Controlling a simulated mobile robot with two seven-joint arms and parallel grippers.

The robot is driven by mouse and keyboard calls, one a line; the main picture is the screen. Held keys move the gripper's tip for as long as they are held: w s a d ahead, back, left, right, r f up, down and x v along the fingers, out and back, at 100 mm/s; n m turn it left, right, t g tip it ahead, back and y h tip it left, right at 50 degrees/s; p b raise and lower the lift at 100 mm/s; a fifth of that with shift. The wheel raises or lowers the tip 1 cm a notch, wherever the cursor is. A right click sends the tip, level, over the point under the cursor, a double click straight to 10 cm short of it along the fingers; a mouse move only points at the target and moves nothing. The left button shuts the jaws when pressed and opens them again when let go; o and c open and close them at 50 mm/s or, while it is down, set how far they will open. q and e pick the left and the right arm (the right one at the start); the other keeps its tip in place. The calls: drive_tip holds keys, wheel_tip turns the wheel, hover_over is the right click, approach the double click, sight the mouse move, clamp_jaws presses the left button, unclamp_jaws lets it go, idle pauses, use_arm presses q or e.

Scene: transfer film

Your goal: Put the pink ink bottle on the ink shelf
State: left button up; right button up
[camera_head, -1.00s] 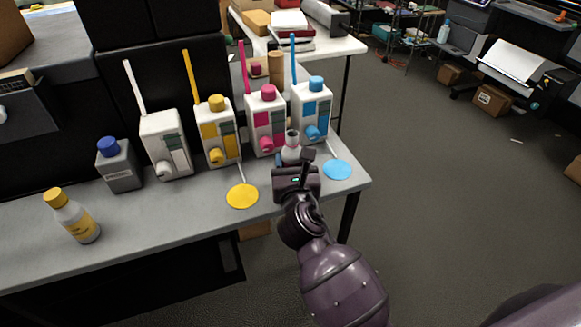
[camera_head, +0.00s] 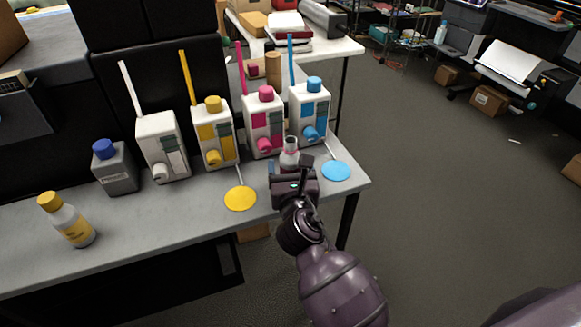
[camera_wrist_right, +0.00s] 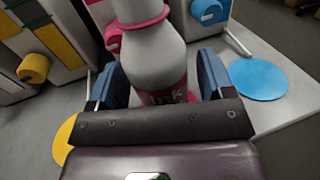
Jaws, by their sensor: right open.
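The pink ink bottle (camera_head: 289,152) stands on the grey table in front of the pink ink machine; it is white with a pink label. My right gripper (camera_head: 289,167) reaches in from the front, at the near side of the bottle. In the right wrist view, the bottle (camera_wrist_right: 152,55) is between the two blue-padded fingers (camera_wrist_right: 158,82), which are open with a gap visible on the left side. The bottle's lower part is partly hidden by the gripper body. My left gripper is not in view. I cannot tell which surface is the ink shelf.
White machines with white, yellow (camera_head: 213,135), pink (camera_head: 263,122) and blue (camera_head: 308,112) tubes line the table (camera_head: 165,225). A yellow disc (camera_head: 240,199) and a blue disc (camera_head: 336,171) lie nearby. A yellow-capped bottle (camera_head: 72,225) and a blue-capped grey bottle (camera_head: 116,172) stand left.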

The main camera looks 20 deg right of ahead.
drive_tip(key=shift+r, duration=0.25)
drive_tip(key=v, duration=1.2)
drive_tip(key=s+d+f+m+g+y, duration=0.1)
drive_tip(key=s+d+f+m, duration=0.3)
drive_tip(key=m, duration=0.6)
drive_tip(key=s+d+f+m+g+y, duration=0.1)
drive_tip(key=s+d+f+m+g, duration=0.2)
drive_tip(key=s+f+m, duration=0.3)
drive_tip(key=s+d+f+m+g+y, duration=0.2)
drive_tip(key=s+d+f+m, duration=0.3)
drive_tip(key=f+m, duration=0.4)
drive_tip(key=d+m, duration=0.1)
drive_tip(key=m, duration=0.6)
drive_tip(key=shift+f+g, duration=0.25)
drive_tip(key=shift+g, duration=0.05)
